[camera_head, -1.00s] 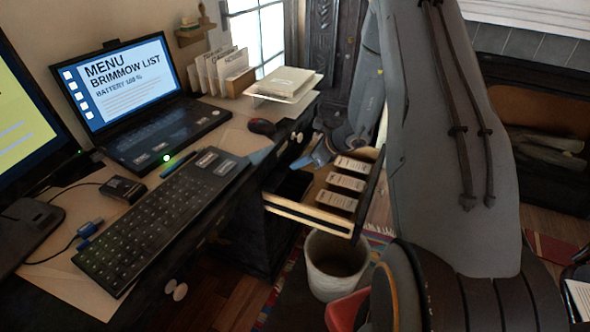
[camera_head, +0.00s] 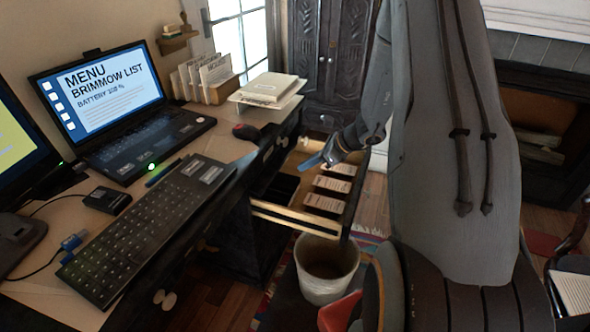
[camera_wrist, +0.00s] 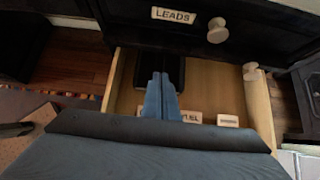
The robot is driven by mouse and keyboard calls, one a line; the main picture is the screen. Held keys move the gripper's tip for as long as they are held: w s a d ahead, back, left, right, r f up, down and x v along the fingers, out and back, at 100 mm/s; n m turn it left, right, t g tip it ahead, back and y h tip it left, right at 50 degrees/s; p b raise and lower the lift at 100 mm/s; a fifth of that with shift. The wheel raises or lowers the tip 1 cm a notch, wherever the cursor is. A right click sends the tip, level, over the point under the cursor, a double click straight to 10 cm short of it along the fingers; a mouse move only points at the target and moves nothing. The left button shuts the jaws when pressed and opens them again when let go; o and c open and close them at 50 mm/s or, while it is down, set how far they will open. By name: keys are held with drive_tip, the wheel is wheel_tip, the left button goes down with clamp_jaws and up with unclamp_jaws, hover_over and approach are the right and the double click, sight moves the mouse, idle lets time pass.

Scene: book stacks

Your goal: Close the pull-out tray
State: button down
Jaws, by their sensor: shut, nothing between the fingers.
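The pull-out tray (camera_head: 298,222), a wooden drawer with pale sides and a dark front, stands open from the right side of the dark desk. White-labelled items (camera_head: 331,184) lie in a row inside it. My gripper (camera_head: 313,162) has blue fingers and is over the tray's interior, near its far side. In the wrist view the fingers (camera_wrist: 162,84) are together and empty, pointing toward the desk. The tray's wooden side wall (camera_wrist: 259,108) shows there to the right of them. My gripper's body hides the tray's front in that view. I cannot tell if the fingers touch anything.
A drawer front labelled LEADS (camera_wrist: 174,15) with a white knob (camera_wrist: 217,30) is above the tray opening. A pale waste bin (camera_head: 326,268) stands below the tray. The desk holds a laptop (camera_head: 125,112), a keyboard (camera_head: 150,225) and papers (camera_head: 268,90). A dark carved cabinet (camera_head: 330,60) stands behind.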

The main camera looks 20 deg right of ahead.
drive_tip(key=v, duration=0.3)
drive_tip(key=shift+s+d+r, duration=0.1)
drive_tip(key=shift+s+r, duration=0.1)
drive_tip(key=shift+r, duration=0.2)
drive_tip(key=c, duration=2.4)
unclamp_jaws()
drive_tip(key=shift+s+d+r, duration=0.15)
drive_tip(key=shift+r, duration=0.05)
drive_tip(key=o, duration=0.4)
drive_tip(key=shift+w+d, duration=0.2)
drive_tip(key=shift+d, duration=0.05)
drive_tip(key=shift+c, duration=0.2)
drive_tip(key=o, duration=0.7)
drive_tip(key=shift+t+y, duration=0.3)
drive_tip(key=shift+t, duration=0.2)
drive_tip(key=w+d, duration=0.1)
drive_tip(key=w+d+f+b, duration=0.1)
drive_tip(key=w, duration=0.1)
drive_tip(key=w+d+f+b, duration=0.1)
drive_tip(key=w, duration=0.1)
drive_tip(key=shift+d+f, duration=0.1)
drive_tip(key=shift+d, duration=0.1)
drive_tip(key=n+t+y+b, duration=0.1)
drive_tip(key=n+t+b, duration=0.1)
drive_tip(key=t+b, duration=0.1)
approach(307, 141)
drive_tip(key=x, duration=0.8)
drive_tip(key=shift+a, duration=0.15)
